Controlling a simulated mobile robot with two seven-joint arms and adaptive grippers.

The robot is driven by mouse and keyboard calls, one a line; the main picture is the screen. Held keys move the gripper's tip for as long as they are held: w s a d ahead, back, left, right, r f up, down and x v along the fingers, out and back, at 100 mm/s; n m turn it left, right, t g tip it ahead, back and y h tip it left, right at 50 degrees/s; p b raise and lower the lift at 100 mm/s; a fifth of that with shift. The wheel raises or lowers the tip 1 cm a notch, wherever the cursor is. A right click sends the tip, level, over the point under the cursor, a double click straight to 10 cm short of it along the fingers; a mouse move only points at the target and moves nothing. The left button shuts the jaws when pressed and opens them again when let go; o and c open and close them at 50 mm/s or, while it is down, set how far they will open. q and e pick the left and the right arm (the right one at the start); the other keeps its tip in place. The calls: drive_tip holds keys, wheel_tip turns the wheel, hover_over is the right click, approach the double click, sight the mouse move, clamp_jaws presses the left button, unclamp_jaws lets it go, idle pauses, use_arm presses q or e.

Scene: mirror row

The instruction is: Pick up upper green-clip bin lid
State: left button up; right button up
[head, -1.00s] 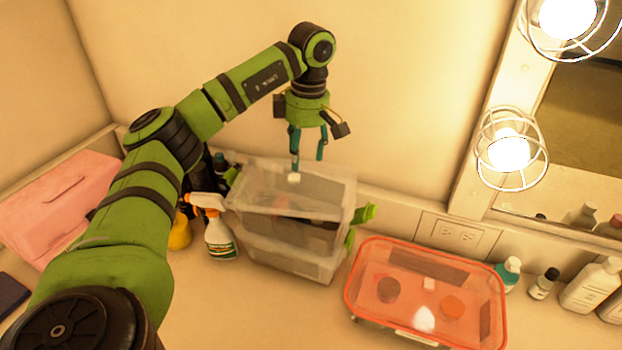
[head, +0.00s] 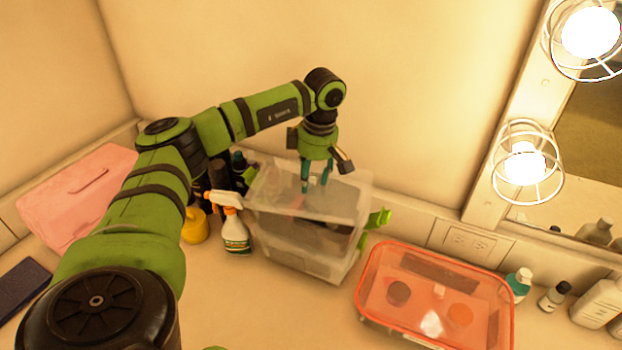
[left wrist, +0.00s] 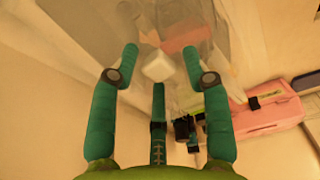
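Two clear bins are stacked on the counter; the upper bin's translucent lid (head: 345,203) is on top and looks closed. Green clips (head: 378,219) show at the stack's right end. The lower bin (head: 310,262) is under the upper one. My left gripper (head: 315,184) points down just over the lid, its teal fingers apart. In the left wrist view a small white block-like knob (left wrist: 158,66) on the lid shows between the spread fingertips of the left gripper (left wrist: 160,52). Whether the fingers touch the lid I cannot tell. My right gripper is not in view.
A spray bottle (head: 235,230) and a yellow bottle (head: 194,226) stand left of the stack. A pink case (head: 75,195) lies further left. A red-rimmed clear box (head: 435,290) is to the right, near small bottles. The wall is close behind the stack.

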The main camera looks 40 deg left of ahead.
use_arm(q)
clamp_jaws()
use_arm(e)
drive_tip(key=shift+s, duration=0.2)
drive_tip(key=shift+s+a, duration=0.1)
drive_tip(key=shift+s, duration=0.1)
